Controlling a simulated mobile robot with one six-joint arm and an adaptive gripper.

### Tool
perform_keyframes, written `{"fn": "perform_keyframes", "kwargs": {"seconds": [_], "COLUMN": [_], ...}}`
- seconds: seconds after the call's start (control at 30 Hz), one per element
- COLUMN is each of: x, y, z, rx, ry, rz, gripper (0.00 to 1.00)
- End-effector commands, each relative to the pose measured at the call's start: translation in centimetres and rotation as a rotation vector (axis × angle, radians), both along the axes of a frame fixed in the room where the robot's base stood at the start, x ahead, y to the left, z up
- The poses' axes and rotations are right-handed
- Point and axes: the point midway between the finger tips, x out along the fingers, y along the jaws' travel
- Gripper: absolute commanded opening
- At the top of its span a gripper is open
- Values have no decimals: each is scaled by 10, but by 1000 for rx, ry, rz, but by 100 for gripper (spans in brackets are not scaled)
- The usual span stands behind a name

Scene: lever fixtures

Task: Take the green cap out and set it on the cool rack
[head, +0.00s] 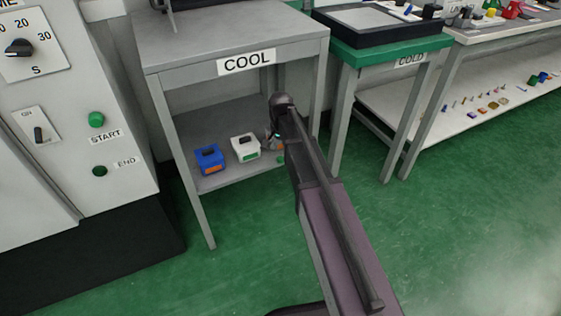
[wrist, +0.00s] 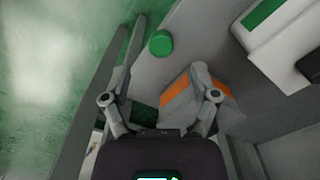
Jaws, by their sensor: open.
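A small round green cap (wrist: 160,43) lies on the grey lower shelf in the wrist view, near the shelf's edge. In the head view it is a small green spot (head: 281,160) beside my gripper (head: 277,135). In the wrist view my gripper (wrist: 160,70) is open and empty, with the cap ahead of its fingertips and apart from them. The cool rack (head: 235,35) is a grey table labelled COOL, with the lower shelf (head: 215,182) beneath its top. My arm hides part of the rack's right side in the head view.
A blue box (head: 209,159) and a white box (head: 245,147) stand on the lower shelf. A grey thing with an orange patch (wrist: 178,95) is close behind the right finger. A green START knob (head: 96,120) is on the machine at left. A green-topped COLD table (head: 385,55) stands at right.

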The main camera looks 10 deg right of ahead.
Motion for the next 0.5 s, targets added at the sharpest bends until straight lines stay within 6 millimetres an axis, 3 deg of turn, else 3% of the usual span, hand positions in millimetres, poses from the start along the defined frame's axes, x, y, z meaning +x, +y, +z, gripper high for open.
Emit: {"fn": "perform_keyframes", "kwargs": {"seconds": [0.5], "x": [0], "y": [1], "z": [-41], "rx": [0], "ry": [0], "rz": [0], "gripper": [77]}}
